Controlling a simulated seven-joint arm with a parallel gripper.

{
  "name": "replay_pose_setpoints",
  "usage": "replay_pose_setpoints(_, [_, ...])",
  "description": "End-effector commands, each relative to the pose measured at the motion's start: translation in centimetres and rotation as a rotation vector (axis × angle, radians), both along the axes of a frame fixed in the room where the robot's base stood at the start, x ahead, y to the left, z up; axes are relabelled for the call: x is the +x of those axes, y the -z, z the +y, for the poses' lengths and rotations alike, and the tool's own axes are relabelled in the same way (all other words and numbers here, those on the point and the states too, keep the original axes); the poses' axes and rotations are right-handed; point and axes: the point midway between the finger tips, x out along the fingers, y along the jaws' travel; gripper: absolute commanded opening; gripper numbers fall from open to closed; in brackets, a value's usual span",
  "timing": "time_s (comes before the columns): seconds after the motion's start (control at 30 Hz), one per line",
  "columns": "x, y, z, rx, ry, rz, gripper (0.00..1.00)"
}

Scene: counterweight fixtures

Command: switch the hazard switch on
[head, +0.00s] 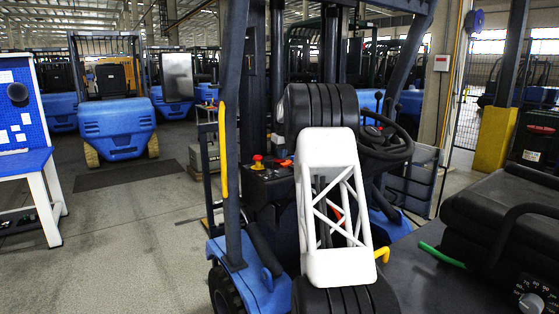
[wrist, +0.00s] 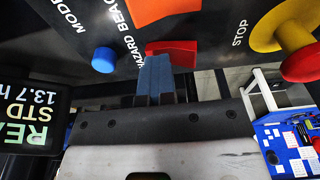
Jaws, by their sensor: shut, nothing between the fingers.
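The hazard switch is a red rocker (wrist: 176,51) on the dark control panel, beside the "HAZARD" lettering in the wrist view. Its rocker looks tilted, but I cannot tell whether that is on or off. My gripper (wrist: 154,66) is shut and empty, with its blue-grey fingertips right at the rocker's lower left edge. They overlap it in the picture; I cannot tell whether they touch. In the head view the panel (head: 268,183) shows on the blue forklift, and my arm hides the gripper.
An orange beacon switch (wrist: 160,8), a blue mode knob (wrist: 104,60) and a yellow-and-red stop button (wrist: 302,62) are near the rocker. A display (wrist: 36,118) is at left. The steering wheel (head: 397,150) and the forklift's post (head: 232,130) stand close to my arm.

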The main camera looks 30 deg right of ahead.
Motion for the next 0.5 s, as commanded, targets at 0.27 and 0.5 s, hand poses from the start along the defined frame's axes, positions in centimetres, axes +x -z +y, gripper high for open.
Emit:
replay_pose_setpoints(0.27, [0.0, -1.0, 0.0, 0.001, 0.0, 0.001, 0.0])
replay_pose_setpoints(0.5, [0.0, -2.4, 0.0, 0.0, 0.0, 0.001, 0.0])
